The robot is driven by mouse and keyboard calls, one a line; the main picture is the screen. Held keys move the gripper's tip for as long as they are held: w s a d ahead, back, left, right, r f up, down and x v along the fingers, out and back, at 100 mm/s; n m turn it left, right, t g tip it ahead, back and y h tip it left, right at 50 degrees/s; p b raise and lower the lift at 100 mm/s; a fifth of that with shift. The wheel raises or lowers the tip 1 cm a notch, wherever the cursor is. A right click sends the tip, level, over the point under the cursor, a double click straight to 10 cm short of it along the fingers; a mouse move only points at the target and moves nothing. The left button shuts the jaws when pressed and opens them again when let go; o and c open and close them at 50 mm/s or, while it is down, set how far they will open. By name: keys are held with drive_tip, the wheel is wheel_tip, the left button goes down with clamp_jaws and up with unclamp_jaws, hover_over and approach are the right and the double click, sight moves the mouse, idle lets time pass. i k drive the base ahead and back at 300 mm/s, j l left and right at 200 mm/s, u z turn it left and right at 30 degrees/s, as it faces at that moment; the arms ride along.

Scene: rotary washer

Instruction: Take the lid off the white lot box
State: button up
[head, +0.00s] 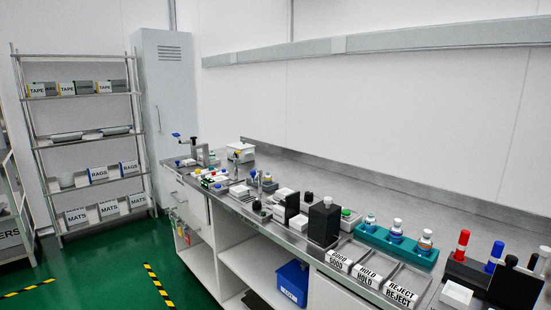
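A white box (242,154) stands on the far left part of the steel bench, near the back wall. It looks like the lot box, and its top looks closed by a white lid (241,146). A small dark and yellow item shows at its front, and I cannot tell whether it touches the box. My gripper is not in this view.
The steel bench (420,203) runs along the wall, its rear strip clear. Small fixtures, black blocks (323,222), a teal bottle rack (395,245) and labelled trays (369,276) crowd its front. Shelving (90,136) stands left. The green floor (105,265) before the bench is open.

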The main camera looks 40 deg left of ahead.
sight(240, 146)
drive_tip(key=u, duration=1.6)
drive_tip(key=i+j+u, duration=0.2)
drive_tip(key=i+j, duration=0.15)
drive_tip(key=i+j+u, duration=0.2)
drive_tip(key=i+j, duration=0.15)
drive_tip(key=i+j+u, duration=0.2)
drive_tip(key=i, duration=0.3)
drive_tip(key=i+j+u, duration=0.2)
drive_tip(key=i, duration=0.25)
drive_tip(key=i+j+u, duration=0.2)
drive_tip(key=i, duration=1.8)
drive_tip(key=i+z, duration=0.25)
drive_tip(key=i, duration=0.15)
drive_tip(key=i+j+z, duration=0.1)
drive_tip(key=i+z, duration=0.4)
drive_tip(key=z, duration=0.25)
drive_tip(key=i+z, duration=0.2)
drive_tip(key=z, duration=0.25)
drive_tip(key=i+j+z, duration=0.15)
drive_tip(key=z, duration=0.3)
drive_tip(key=i+z, duration=0.2)
drive_tip(key=z, duration=0.15)
drive_tip(key=i+j+z, duration=0.15)
drive_tip(key=z, duration=0.25)
drive_tip(key=i+j+z, duration=0.15)
drive_tip(key=z, duration=0.2)
